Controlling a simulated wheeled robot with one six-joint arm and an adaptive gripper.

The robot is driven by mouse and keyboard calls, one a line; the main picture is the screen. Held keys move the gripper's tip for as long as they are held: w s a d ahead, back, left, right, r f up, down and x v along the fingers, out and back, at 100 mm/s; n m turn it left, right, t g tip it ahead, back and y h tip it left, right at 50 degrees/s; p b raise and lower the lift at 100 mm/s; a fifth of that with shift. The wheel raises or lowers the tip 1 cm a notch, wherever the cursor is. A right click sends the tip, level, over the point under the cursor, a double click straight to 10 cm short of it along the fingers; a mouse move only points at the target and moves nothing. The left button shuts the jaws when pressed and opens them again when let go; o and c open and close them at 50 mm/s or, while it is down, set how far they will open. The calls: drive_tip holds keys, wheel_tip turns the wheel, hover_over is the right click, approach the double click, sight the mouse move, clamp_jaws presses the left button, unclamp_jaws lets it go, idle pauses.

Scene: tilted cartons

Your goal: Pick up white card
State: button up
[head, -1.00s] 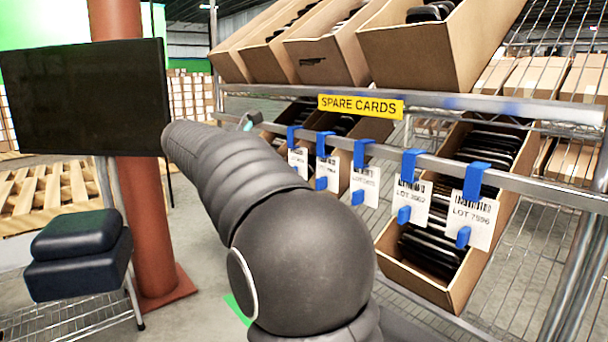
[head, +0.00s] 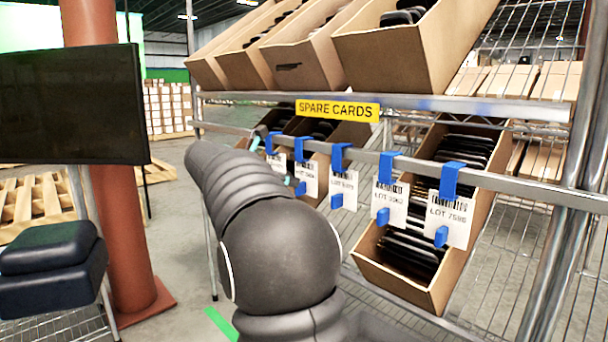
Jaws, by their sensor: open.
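Several white cards with barcodes hang in a row from blue clips on a metal rail under the yellow "SPARE CARDS" sign. The nearest is the "LOT 7596" card (head: 449,217), with another white card (head: 391,205) to its left. A middle card (head: 343,188) and a further card (head: 307,179) follow. The farthest card (head: 277,163) is partly hidden. My gripper (head: 272,161) is mostly hidden behind my dark arm. Only small dark and teal bits of it show, apart from each other, close to the farthest cards. It looks open, and I see no card in it.
The metal rail (head: 520,190) runs in front of tilted cartons of dark items, such as the near lower carton (head: 410,287). More cartons (head: 385,50) stand on the shelf above. A red-brown column (head: 130,230), a black screen (head: 70,105) and a dark padded seat (head: 50,265) are at left.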

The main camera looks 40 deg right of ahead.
sight(303, 167)
drive_tip(key=x, duration=0.4)
drive_tip(key=shift+s+d+f+b, duration=0.15)
drive_tip(key=shift+d+b, duration=0.1)
drive_tip(key=shift+b, duration=0.05)
clamp_jaws()
